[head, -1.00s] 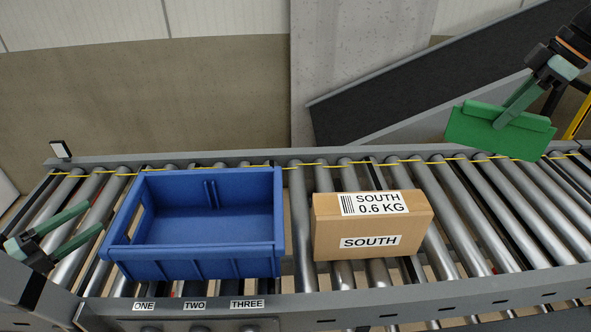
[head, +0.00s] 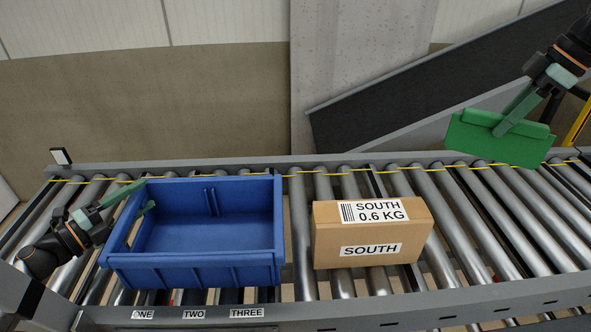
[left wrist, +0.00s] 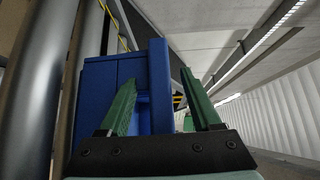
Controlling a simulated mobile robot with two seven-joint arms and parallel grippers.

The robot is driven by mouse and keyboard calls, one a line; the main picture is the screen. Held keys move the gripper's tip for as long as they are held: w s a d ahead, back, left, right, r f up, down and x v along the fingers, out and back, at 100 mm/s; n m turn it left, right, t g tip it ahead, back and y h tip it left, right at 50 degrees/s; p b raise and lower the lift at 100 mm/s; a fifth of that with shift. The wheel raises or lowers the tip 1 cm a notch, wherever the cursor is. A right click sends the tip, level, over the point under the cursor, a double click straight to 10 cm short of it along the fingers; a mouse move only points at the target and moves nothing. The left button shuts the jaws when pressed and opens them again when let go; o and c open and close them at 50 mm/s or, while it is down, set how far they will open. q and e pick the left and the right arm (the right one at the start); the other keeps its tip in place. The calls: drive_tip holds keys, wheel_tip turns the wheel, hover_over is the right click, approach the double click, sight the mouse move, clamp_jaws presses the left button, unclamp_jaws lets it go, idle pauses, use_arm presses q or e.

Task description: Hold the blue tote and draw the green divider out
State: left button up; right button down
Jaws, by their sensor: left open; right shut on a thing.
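The blue tote (head: 195,270) stands upright and empty on the rollers, left of centre in the head view. My left gripper (head: 147,198) is open at the tote's left wall, one finger over the outside and one near the inside. In the left wrist view the tote's blue wall (left wrist: 160,85) shows between the open fingers (left wrist: 160,92). I cannot tell whether the fingers touch it. The green divider (head: 475,138) is held by my right gripper (head: 505,130) above the rollers at the right, clear of the tote and tilted.
A brown carton (head: 370,232) marked SOUTH 0.6 KG stands on the rollers right of the tote. The conveyor's front rail (head: 400,303) carries labels ONE, TWO and THREE. A dark sloping belt (head: 420,90) lies behind. The rollers between carton and divider are free.

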use_arm(q)
drive_tip(key=shift+w+d, duration=0.1)
drive_tip(key=shift+w, duration=0.05)
clamp_jaws()
idle(0.5)
idle(1.0)
